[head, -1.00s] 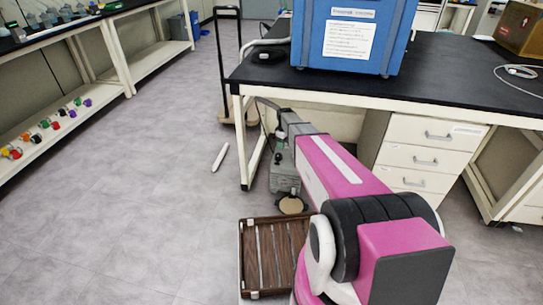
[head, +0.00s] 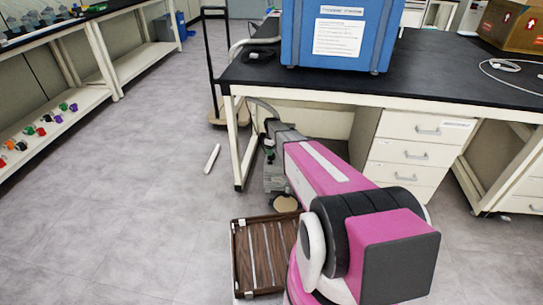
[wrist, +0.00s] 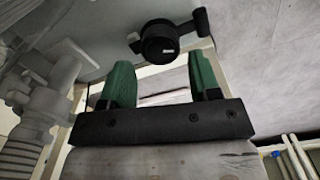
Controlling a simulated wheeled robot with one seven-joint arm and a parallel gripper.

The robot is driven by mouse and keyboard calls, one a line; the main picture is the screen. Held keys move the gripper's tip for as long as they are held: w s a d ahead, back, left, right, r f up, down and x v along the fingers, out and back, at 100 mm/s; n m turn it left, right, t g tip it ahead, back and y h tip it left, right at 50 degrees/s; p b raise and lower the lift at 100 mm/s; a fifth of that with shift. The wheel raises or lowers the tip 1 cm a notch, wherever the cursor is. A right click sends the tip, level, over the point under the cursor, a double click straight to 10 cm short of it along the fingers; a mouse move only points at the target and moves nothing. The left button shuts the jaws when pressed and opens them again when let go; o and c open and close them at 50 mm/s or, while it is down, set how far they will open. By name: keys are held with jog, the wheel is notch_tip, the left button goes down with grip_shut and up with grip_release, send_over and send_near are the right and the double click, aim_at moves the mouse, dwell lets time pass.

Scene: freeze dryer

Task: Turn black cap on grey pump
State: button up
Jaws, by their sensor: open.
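The grey pump (head: 274,180) stands on the floor under the near left end of the black-topped bench, partly hidden by my pink arm. Its grey body (wrist: 75,25) fills the upper left of the wrist view. The black cap (wrist: 158,42) shows at the top middle of the wrist view, round with a pale mark on its face, beside a black arm-like part reaching right. My gripper (wrist: 163,80) has green fingers spread apart. In the picture the cap lies beyond and between the fingertips, and nothing is held. The head view does not show the fingers clearly.
A blue machine (head: 336,35) stands on the bench (head: 445,65). A pale hose (wrist: 40,130) runs at left in the wrist view. A trolley (head: 208,60) stands behind; the left floor is open.

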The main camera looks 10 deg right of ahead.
notch_tip(320, 180, down, 4)
jog(key=shift+f, duration=0.1)
jog(key=c, duration=0.7)
jog(key=shift+o, duration=0.2)
jog(key=shift+m, duration=0.3)
